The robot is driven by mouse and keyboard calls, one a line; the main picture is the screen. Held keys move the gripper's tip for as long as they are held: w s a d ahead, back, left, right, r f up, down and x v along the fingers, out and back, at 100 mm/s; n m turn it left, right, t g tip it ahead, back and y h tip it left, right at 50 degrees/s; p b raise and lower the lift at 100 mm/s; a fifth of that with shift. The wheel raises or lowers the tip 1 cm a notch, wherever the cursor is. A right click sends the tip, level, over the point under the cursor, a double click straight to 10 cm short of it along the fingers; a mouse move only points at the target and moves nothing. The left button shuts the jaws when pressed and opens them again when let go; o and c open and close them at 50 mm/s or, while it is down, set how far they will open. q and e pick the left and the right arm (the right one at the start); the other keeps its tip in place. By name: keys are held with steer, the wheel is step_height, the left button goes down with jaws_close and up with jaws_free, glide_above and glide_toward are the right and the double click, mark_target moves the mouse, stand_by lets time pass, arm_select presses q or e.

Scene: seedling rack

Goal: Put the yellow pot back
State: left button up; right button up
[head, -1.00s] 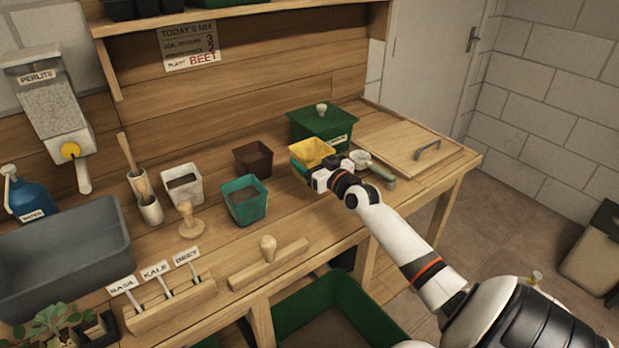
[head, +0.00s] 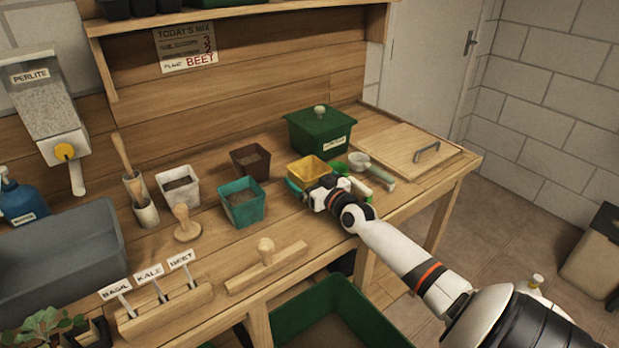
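The yellow pot (head: 309,169) stands upright on the wooden bench, in front of the dark green lidded box. Dark soil shows inside it. My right gripper (head: 317,178) is at the near side of the pot. Its fingers are spread, one by the pot's left side and one by its right, and they look open. Whether a finger still touches the pot is hard to tell. The pot's lower near side is partly hidden by the gripper. My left gripper is not in view.
The green box (head: 320,133) stands behind the pot. A scoop (head: 376,171) and a wooden board with a handle (head: 405,152) lie to the right. A brown pot (head: 250,161), a teal pot (head: 243,203) and a white pot (head: 179,187) stand left. Bench between the teal pot and gripper is clear.

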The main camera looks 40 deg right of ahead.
steer(key=shift+r, duration=0.2)
steer(key=s, duration=0.4)
steer(key=s+a, duration=0.1)
steer(key=s, duration=0.7)
steer(key=shift+a+f+p, duration=0.1)
steer(key=shift+a+p, duration=0.05)
steer(key=shift+p, duration=0.15)
